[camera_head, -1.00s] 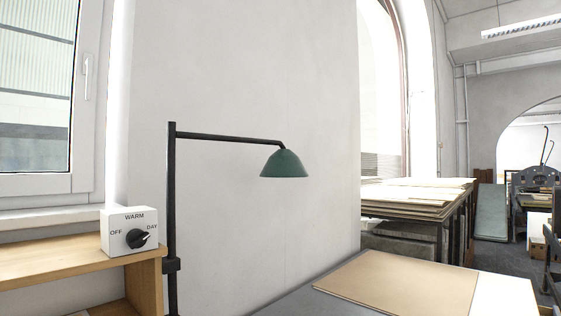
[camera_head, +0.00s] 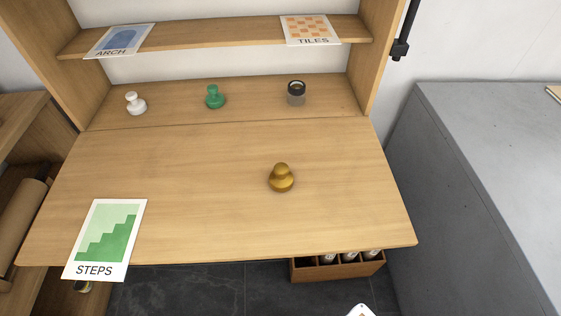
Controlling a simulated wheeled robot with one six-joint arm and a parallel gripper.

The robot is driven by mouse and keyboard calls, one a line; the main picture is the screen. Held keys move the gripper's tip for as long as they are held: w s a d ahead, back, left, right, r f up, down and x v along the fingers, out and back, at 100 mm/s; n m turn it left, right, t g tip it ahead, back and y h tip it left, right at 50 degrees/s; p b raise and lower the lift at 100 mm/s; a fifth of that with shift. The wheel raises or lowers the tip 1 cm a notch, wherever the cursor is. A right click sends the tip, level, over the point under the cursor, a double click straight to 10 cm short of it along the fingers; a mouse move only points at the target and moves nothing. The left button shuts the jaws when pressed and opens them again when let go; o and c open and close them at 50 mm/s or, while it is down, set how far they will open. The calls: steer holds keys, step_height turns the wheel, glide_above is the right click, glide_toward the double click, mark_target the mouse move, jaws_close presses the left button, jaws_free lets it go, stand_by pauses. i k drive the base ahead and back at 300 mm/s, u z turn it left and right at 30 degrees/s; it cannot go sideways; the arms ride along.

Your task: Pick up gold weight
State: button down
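The gold weight (camera_head: 281,178), a rounded knob on a wider base, stands upright on the wooden desk surface (camera_head: 200,165), right of the middle. The desk around it is clear. My gripper's fingers are not visible. Only the tip of a small white part shows at the bottom edge, right of centre, and I cannot tell what it is.
Behind the weight stand a white weight (camera_head: 135,103), a green weight (camera_head: 214,96) and a dark-topped loupe-like cylinder (camera_head: 296,93). A STEPS card (camera_head: 105,240) lies at front left. ARCH (camera_head: 120,40) and TILES (camera_head: 310,30) cards lie on the shelf. A grey counter (camera_head: 470,180) stands right.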

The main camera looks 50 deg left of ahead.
mark_target(282, 179)
steer(key=u, duration=1.85)
steer(key=k, duration=0.1)
steer(key=u, duration=1)
